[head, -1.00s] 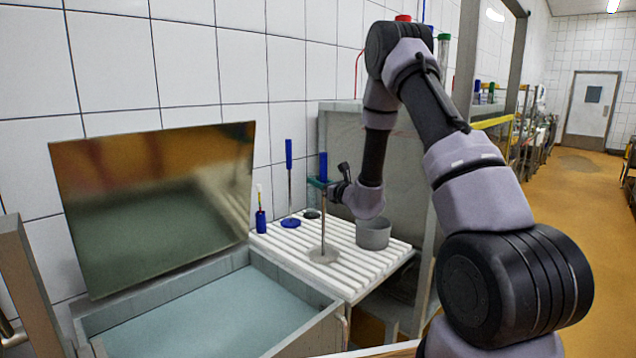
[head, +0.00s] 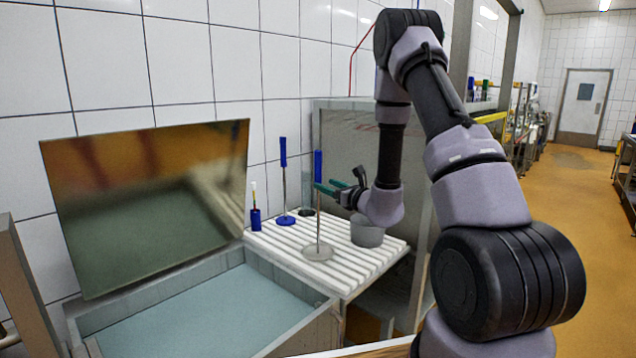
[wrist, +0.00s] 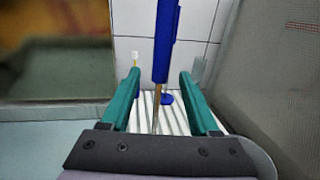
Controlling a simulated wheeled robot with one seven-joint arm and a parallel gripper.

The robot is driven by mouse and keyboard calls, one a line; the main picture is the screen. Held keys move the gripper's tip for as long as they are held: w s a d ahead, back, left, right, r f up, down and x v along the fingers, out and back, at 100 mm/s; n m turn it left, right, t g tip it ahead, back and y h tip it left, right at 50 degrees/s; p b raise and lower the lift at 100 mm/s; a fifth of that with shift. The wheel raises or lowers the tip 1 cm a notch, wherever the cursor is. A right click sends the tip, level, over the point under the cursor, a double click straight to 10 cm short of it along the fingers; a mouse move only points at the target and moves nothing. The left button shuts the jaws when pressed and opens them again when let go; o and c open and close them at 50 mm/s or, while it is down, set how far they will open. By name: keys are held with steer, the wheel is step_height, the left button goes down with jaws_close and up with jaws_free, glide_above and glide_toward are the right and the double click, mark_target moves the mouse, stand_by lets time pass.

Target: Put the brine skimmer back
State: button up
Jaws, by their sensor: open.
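The tool I take for the brine skimmer has a blue handle (head: 318,165), a thin metal rod and a flat grey disc (head: 318,253). It stands upright, disc down, on the white slatted rack (head: 365,270). My gripper (head: 323,187) is open, its green fingers level with the tool just below the handle and pointing left in the head view. In the wrist view, the blue handle (wrist: 166,45) rises between the spread fingertips (wrist: 160,80), touching neither that I can see. The disc is hidden there.
A blue-based tool (head: 285,220) and a blue holder with a brush (head: 256,220) stand behind on the rack. A grey pot (head: 367,236) is under my wrist. The brine tank (head: 190,310) with its raised lid (head: 150,200) is left. A grey panel (head: 345,150) stands behind my wrist.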

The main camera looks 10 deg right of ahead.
steer(key=s+a+r+n+g+y, duration=0.4)
steer(key=s+a+r+n+g, duration=0.3)
steer(key=s, duration=0.4)
steer(key=s+a+r+n+g+y, duration=0.3)
steer(key=s+a+r+n+g, duration=0.25)
steer(key=s+r+n, duration=0.45)
steer(key=s+d+n+g+h, duration=0.2)
steer(key=s+d+n+h, duration=0.25)
steer(key=s, duration=0.55)
steer(key=s+d+r+n+t+h, duration=0.3)
steer(key=d+h, duration=0.5)
steer(key=d, duration=0.3)
steer(key=shift+r+n+t, duration=0.65)
steer(key=shift+n+t, duration=0.4)
steer(key=shift+t, duration=0.1)
steer(key=shift+s, duration=0.15)
